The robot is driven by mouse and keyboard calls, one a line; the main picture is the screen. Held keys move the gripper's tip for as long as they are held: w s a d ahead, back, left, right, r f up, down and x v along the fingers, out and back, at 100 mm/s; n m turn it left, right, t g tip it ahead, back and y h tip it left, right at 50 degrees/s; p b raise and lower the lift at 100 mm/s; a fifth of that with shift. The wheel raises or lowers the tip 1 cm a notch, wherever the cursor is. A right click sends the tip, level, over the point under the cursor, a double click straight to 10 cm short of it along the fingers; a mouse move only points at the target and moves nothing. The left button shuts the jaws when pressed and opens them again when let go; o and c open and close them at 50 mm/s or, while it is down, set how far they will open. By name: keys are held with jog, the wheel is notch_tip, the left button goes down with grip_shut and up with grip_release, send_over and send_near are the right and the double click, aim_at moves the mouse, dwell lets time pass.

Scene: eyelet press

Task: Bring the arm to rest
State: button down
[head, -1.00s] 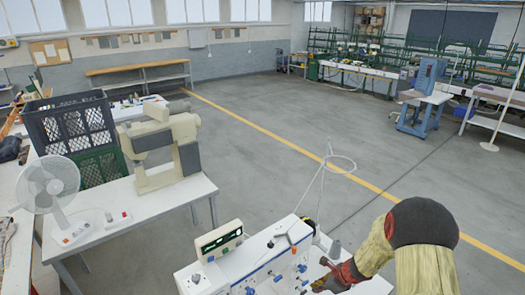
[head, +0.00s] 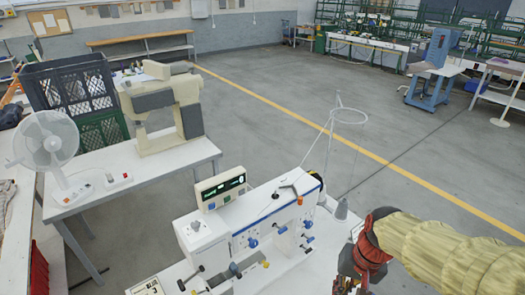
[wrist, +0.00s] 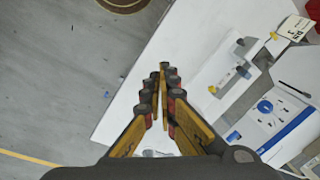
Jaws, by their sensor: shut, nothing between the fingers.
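My gripper (head: 352,277) hangs at the lower edge of the head view, right of the white machine, with its tips cut off or unclear there. In the wrist view my gripper (wrist: 163,72) has its yellow and black fingers drawn together at the tips, with nothing between them. It is above the white table top (wrist: 185,45), and I cannot tell how high. My arm, in a pale yellow sleeve, reaches in from the right of the head view.
The white machine (head: 245,232) with a display box (head: 220,187) stands left of my gripper. A fan (head: 45,140) and beige machine (head: 160,105) stand on the left table. Open floor lies beyond.

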jog(key=s+n+t+h+b, duration=0.1)
jog(key=s+n+t+b, duration=0.2)
jog(key=s+b, duration=0.4)
jog(key=t+b, duration=0.1)
jog(key=b, duration=0.3)
jog(key=shift+a+r+t+h+b, duration=0.2)
jog(key=shift+t+h+b, duration=0.1)
jog(key=shift+t, duration=0.1)
